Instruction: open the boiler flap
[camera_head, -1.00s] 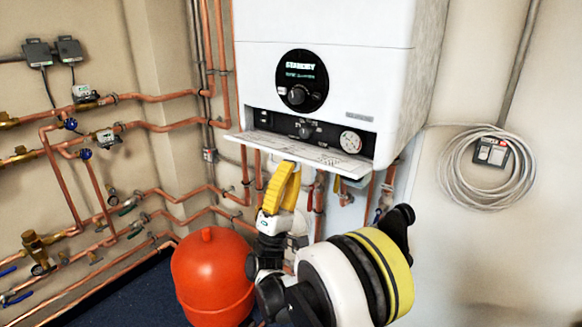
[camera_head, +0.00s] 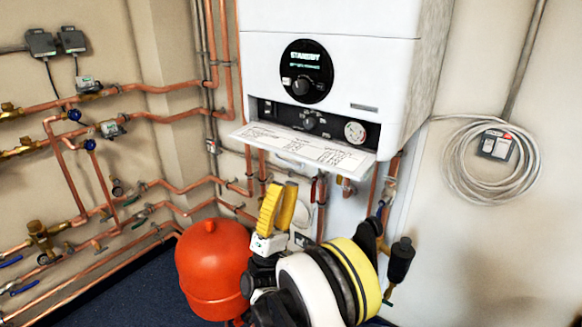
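The white boiler (camera_head: 335,60) hangs on the wall at upper centre. Its flap (camera_head: 300,146), a white panel with printed text, is folded down and sticks out below the control recess. The recess shows a knob (camera_head: 310,122) and a round gauge (camera_head: 355,132). My gripper (camera_head: 278,190), with yellow fingers, points up below the flap's left half, apart from it in the picture. The two fingers are seen nearly side-on with a small gap showing. I cannot tell how wide they are open. Nothing shows between them.
A red expansion vessel (camera_head: 213,265) stands just left of my gripper. Copper pipes (camera_head: 170,125) with valves run along the left wall and below the boiler. A coiled grey cable (camera_head: 490,165) hangs on the right wall. The space before the boiler is free.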

